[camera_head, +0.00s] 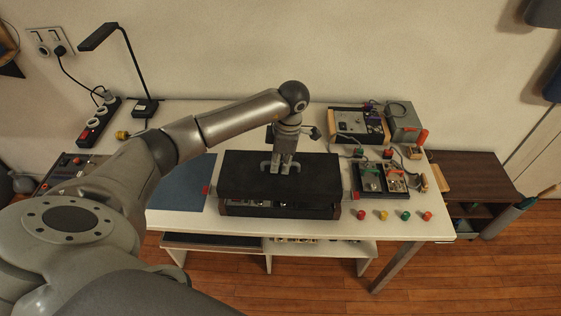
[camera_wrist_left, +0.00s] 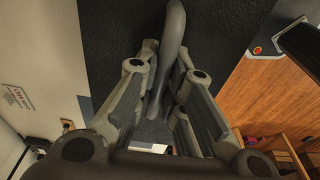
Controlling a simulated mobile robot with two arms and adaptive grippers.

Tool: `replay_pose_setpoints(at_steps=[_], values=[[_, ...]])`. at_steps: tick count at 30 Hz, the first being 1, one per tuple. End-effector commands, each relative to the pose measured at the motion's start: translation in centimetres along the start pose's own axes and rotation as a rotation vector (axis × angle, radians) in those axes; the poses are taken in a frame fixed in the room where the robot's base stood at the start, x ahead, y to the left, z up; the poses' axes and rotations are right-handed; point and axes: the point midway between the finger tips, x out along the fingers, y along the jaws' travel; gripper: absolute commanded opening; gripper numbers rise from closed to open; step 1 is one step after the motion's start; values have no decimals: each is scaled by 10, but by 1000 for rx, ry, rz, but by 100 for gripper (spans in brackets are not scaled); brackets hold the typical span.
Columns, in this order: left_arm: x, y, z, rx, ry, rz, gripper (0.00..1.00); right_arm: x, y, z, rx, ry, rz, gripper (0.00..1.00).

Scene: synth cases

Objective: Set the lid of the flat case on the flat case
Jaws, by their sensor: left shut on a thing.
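The lid (camera_head: 240,178) is a black, flat rectangular panel over the flat case (camera_head: 281,212) at the middle of the table. Below the lid's front edge, a strip of the dark case and some of its contents show, so the lid's front is not flush with the case's front. Whether the lid touches the case at the back is hidden. My left gripper (camera_head: 281,168) is above the lid, shut on its handle. In the left wrist view, the curved dark handle (camera_wrist_left: 171,45) runs between the fingers, with the lid's black rough surface (camera_wrist_left: 110,40) behind. My right gripper is not seen.
A blue mat (camera_head: 181,185) lies left of the case. Right of it are an open kit box (camera_head: 384,178) and several coloured knobs (camera_head: 383,214) near the front edge. Devices (camera_head: 358,125) stand at the back right. A black lamp (camera_head: 144,106) stands back left.

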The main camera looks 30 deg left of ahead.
Motion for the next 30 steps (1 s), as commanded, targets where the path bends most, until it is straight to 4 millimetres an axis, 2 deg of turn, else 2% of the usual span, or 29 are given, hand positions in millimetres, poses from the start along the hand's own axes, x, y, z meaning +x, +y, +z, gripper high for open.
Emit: replay_pose_setpoints(at_steps=[3, 9, 30], values=[[14, 1, 2, -1, 0, 1, 0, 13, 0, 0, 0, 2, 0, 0], [22, 1, 3, -1, -1, 1, 0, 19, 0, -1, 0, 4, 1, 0], [23, 0, 3, 0, -1, 1, 0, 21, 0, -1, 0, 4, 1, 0]])
